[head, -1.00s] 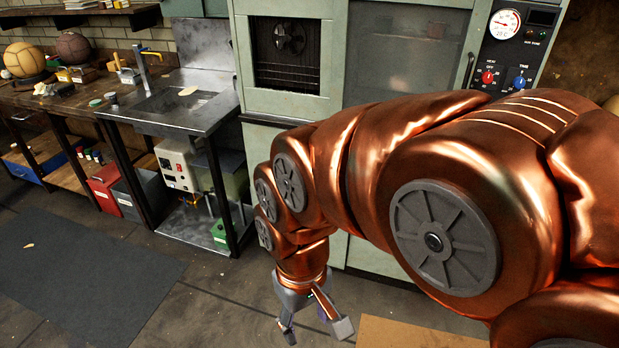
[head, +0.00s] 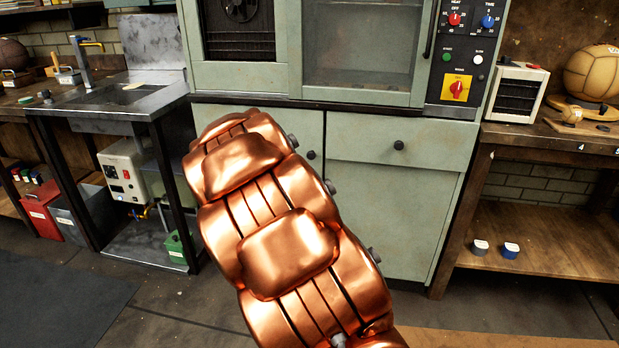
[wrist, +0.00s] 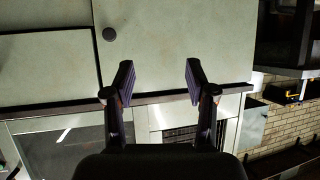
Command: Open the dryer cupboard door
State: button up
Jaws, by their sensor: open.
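The pale green dryer cupboard stands ahead. Its upper glass door (head: 365,45) is shut, with a dark upright handle (head: 431,28) at its right edge. Below, a plain lower door (head: 255,125) is shut, partly hidden by my arm, with a small dark round knob (head: 311,155). The wrist view is upside down and shows this knob (wrist: 109,34), the lower door (wrist: 180,40) and part of the glass door (wrist: 65,145). My gripper (wrist: 160,85) is open and empty, facing the lower door near the ledge, beside the knob. My arm hides it in the head view.
A drawer (head: 395,145) sits right of the lower door. The control panel (head: 465,50) is beside the glass door. A metal sink bench (head: 110,105) stands left; a wooden bench (head: 545,140) with a leather ball (head: 592,72) stands right. Floor lies open at front left.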

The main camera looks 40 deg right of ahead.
aim_at(311, 156)
jog(key=shift+w+d+f+m+t+h+b, duration=0.15)
jog(key=shift+w+d+f+m+h+b, duration=0.3)
jog(key=shift+w+d+f+h+b, duration=1.95)
jog(key=shift+s+d+r+m+t+y+b, duration=0.15)
jog(key=shift+s+d+m+b, duration=0.45)
jog(key=shift+d, duration=3.85)
jog(key=shift+w+d+f+m+t+h+b, duration=0.1)
jog(key=shift+w+d+f+m+h+b, duration=0.15)
jog(key=shift+w+d+f+h+b, duration=2.2)
jog(key=s+d+r+y+p, duration=0.1)
jog(key=s+d+r+y, duration=0.1)
jog(key=shift+s+r+y, duration=0.15)
jog(key=shift+r+y, duration=0.05)
jog(key=shift+y, duration=0.2)
grip_shut()
